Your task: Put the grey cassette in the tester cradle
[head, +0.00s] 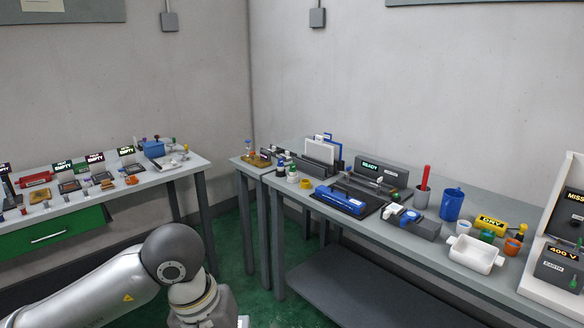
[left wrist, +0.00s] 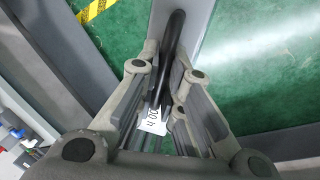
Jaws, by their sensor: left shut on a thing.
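My left gripper (left wrist: 160,108) is shut on a thin dark thing with a white tag (left wrist: 153,122). The tag's marks are only partly readable, and I cannot tell whether this is the grey cassette. In the head view my left arm comes in at the lower left, with its jaws out of sight. A grey unit with a lit READY sign (head: 371,167) stands at the back of the right bench. I cannot tell whether it is the tester or make out a cradle. My right gripper is in neither view.
The left bench (head: 90,200) has several EMPTY signs. Green floor shows between the benches.

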